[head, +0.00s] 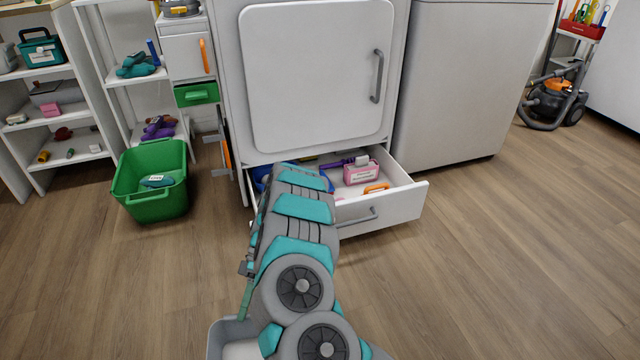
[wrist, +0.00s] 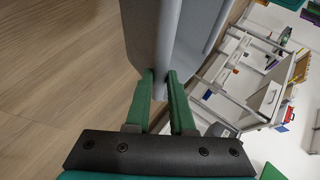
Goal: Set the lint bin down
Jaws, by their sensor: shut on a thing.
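A grey bin, which I take for the lint bin (head: 235,328), shows at the bottom edge of the head view. Only its upper part shows there, with a pale inside. In the wrist view the bin's grey wall (wrist: 196,35) fills the upper middle. My gripper (wrist: 160,78) is shut on the bin's wall edge, with its green fingers on either side. In the head view one green finger (head: 246,300) shows above the bin, beside my arm. The bin's underside is hidden, so I cannot tell whether it touches the floor.
An open white drawer (head: 408,205) under the white machine (head: 318,75) holds a pink box (head: 362,174) and other items. A green bin (head: 150,190) stands on the floor at left, near shelves. A vacuum cleaner (head: 555,100) is at the right. The wooden floor (head: 500,260) is clear at right.

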